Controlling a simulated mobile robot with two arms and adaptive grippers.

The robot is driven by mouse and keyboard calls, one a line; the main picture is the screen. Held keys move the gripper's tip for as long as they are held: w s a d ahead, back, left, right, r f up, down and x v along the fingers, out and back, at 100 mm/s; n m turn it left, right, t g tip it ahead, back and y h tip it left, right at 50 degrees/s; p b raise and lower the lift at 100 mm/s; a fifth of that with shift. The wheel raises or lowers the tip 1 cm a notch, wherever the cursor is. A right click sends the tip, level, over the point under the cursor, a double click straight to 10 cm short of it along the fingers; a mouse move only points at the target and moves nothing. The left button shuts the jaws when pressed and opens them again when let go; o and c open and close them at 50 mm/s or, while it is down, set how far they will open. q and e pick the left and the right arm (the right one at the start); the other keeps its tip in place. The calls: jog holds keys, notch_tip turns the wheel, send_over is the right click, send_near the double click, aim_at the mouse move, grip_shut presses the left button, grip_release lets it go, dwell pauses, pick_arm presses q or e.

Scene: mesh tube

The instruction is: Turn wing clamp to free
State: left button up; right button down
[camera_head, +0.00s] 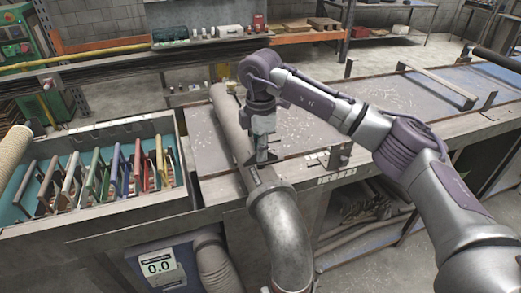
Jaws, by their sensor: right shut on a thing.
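My right gripper (262,155) points down at the front edge of the bench, just above and behind the joint where a grey elbow pipe (284,220) meets the long tube (228,120). It is shut on a small part at this joint, most likely the wing clamp, which the fingers largely hide. I cannot tell which way the wing is turned. My left gripper is not in view.
A tray (100,212) with several coloured frames stands at the left. A metal bracket (340,155) stands on the bench edge just right of my gripper. The bench top (390,100) behind has free room.

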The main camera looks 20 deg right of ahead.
jog(key=c, duration=1.3)
grip_release()
notch_tip(320, 180, up, 12)
jog(key=shift+r, duration=0.1)
